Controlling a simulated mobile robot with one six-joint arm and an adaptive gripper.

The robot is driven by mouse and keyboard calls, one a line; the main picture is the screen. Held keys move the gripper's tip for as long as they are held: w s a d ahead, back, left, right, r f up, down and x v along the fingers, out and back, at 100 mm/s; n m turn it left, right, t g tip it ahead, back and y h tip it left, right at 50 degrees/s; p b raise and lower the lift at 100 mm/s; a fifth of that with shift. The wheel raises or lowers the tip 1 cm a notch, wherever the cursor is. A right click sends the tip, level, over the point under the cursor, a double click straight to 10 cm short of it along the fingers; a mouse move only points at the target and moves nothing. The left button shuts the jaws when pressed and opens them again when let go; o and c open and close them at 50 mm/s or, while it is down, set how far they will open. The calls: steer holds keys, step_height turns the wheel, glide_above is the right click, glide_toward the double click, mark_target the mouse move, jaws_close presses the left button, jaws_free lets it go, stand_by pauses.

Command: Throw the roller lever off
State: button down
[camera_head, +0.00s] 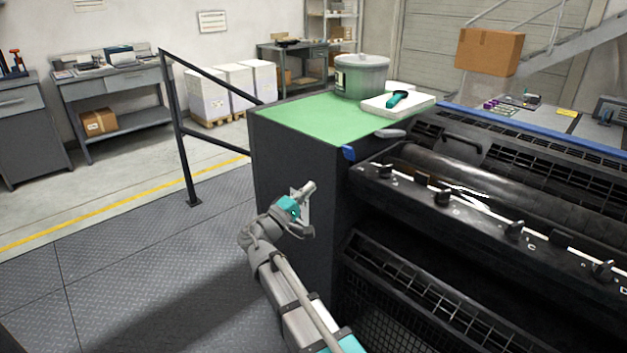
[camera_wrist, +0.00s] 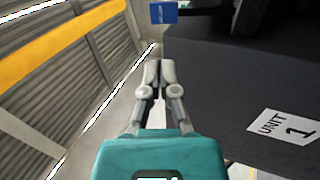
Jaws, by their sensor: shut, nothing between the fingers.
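My gripper (camera_head: 307,188) is in front of the dark end face of the ink unit (camera_head: 285,150), below its top. In the wrist view my gripper (camera_wrist: 158,66) shows its two fingers together with nothing between them. A small blue piece (camera_head: 348,153) sits at the unit's upper front corner, up and to the right of my gripper and apart from it. It also shows at the top of the wrist view (camera_wrist: 163,12). I cannot tell whether it belongs to the roller lever. A grey rounded, handle-like part (camera_head: 390,134) lies near the unit's top edge.
The unit's green top (camera_head: 325,118) bears a grey ink pot (camera_head: 361,76) and a white pad (camera_head: 398,104) with a teal-handled tool. A "UNIT 1" label (camera_wrist: 285,127) is on the side face. A dark railing (camera_head: 180,130) stands left. The plated floor (camera_head: 130,230) is clear.

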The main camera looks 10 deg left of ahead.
mark_target(346, 152)
steer(key=p+x, duration=0.4)
steer(key=x, duration=0.9)
steer(key=shift+w+p, duration=0.1)
steer(key=shift+p, duration=0.3)
